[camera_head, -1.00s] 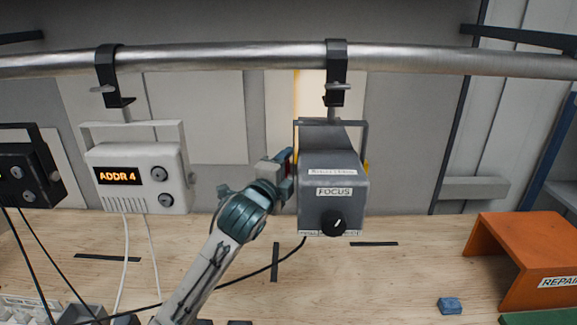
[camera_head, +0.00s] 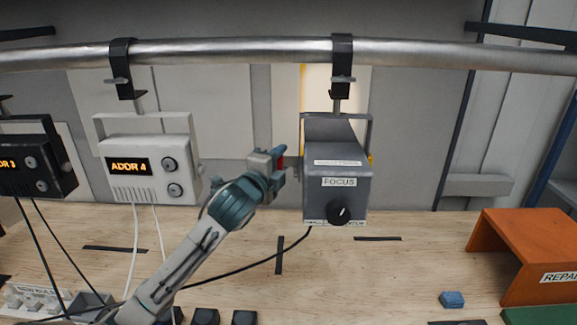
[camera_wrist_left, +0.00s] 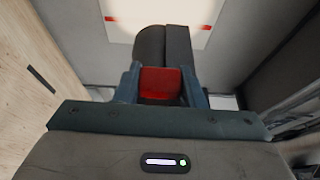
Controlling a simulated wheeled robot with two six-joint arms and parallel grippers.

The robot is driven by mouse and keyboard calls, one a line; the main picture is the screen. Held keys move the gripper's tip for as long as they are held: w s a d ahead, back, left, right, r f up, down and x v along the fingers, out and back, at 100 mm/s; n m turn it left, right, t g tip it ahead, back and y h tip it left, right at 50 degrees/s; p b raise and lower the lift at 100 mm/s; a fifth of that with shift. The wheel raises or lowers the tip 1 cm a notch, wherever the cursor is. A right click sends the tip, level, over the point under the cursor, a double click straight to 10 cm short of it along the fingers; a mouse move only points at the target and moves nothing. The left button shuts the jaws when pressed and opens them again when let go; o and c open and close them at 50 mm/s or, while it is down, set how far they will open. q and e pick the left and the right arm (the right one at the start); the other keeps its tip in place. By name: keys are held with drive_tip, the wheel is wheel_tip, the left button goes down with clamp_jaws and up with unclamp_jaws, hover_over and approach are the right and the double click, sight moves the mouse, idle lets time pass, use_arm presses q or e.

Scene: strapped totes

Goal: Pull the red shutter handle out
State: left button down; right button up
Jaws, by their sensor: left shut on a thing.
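The red shutter handle (camera_wrist_left: 160,82) sits between the two fingers of my left gripper (camera_wrist_left: 165,85) in the left wrist view. In the head view a small part of the red handle (camera_head: 281,160) shows at the tip of my left gripper (camera_head: 276,162). The gripper is shut on it, at the left side of the grey lamp (camera_head: 337,180) labelled FOCUS. A gap shows between the gripper and the lamp housing. How the handle joins the lamp is hidden. My right gripper is not in view.
The lamp hangs by a clamp from a metal pipe (camera_head: 220,52). A white ADDR 4 unit (camera_head: 150,185) hangs to the left, close to my left arm, with a black unit (camera_head: 35,165) beyond. An orange stand (camera_head: 520,240) and blue block (camera_head: 452,299) are on the bench at right.

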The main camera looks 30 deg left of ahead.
use_arm(q)
drive_tip(key=shift+s+a, duration=0.3)
drive_tip(key=shift+a, duration=0.25)
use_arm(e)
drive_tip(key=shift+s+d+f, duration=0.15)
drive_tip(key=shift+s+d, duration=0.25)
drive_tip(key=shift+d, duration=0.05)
use_arm(q)
drive_tip(key=c, duration=1)
unclamp_jaws()
drive_tip(key=shift+o, duration=0.4)
drive_tip(key=shift+a, duration=0.25)
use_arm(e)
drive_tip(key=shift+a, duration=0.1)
